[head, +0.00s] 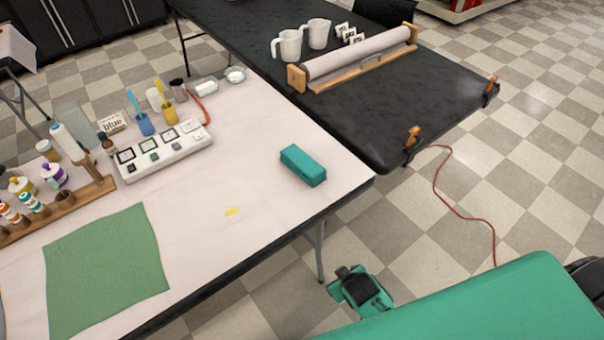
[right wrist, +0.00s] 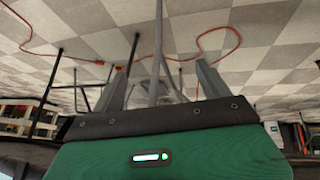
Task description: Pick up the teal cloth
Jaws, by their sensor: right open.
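The teal cloth (head: 303,166) appears as a thick, folded, block-like bundle. It lies on the white table, near its right end, in the head view. My right gripper (right wrist: 166,62) is open and empty in the right wrist view, with its two grey fingers apart and the floor beyond them. In the head view, what appears to be my right gripper (head: 345,272) is low, beyond the table's front edge, below and right of the cloth and not touching it. My left gripper is not in view.
A green mat (head: 105,268) lies at the table's front left. A white labelled box (head: 164,152), cups and bottles stand behind it. A black table (head: 430,110) adjoins behind. The surface around the cloth is clear.

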